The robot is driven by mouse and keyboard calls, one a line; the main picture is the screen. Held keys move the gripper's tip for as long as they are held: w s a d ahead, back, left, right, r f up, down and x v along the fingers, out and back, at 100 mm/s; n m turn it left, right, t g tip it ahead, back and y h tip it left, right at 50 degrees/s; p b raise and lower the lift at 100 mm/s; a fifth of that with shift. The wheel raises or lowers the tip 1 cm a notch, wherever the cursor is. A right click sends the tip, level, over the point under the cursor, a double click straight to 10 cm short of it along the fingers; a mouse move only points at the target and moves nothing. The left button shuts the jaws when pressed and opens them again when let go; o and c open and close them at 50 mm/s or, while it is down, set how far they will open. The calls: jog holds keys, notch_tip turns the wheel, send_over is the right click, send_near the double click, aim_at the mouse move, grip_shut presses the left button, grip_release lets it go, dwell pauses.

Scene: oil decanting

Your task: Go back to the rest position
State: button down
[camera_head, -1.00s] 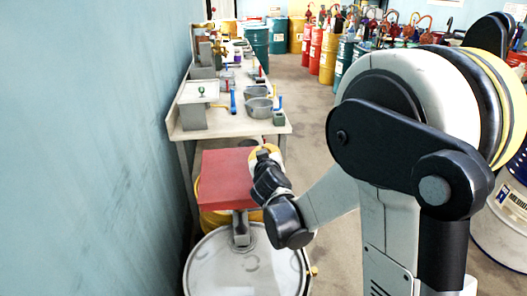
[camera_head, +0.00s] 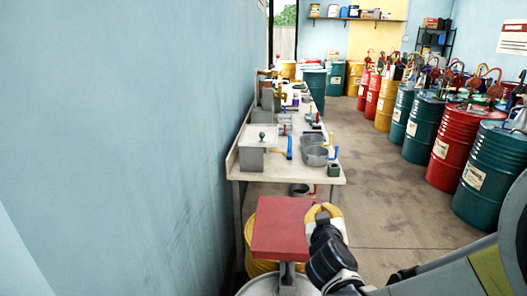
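The end of my arm, with a pale yellow and white ring and black links, is at the bottom centre, just right of a red square plate (camera_head: 281,229). My gripper (camera_head: 322,214) seems to be at this end, by the plate's right edge. Its fingers are not clear, and I cannot tell whether it touches the plate or holds anything. The red plate sits on a grey post above a pale drum top (camera_head: 262,286). A grey and yellow-green part of my arm fills the lower right corner.
A long workbench (camera_head: 258,168) along the left wall (camera_head: 120,130) bears metal pots (camera_head: 315,156), boxes and tools. Several red, teal and yellow drums, including a red one (camera_head: 463,148), line the right. The floor (camera_head: 385,195) between is clear. A yellow drum (camera_head: 249,232) stands under the plate.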

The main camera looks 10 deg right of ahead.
jog(key=s+a+g+y, duration=0.2)
jog(key=s+g, duration=0.1)
jog(key=s, duration=0.8)
jog(key=s+a+f+g+y, duration=0.1)
jog(key=s+g, duration=0.3)
jog(key=s, duration=0.8)
jog(key=shift+s+a+f+y, duration=0.25)
jog(key=shift+a+y, duration=0.2)
jog(key=shift+y, duration=0.15)
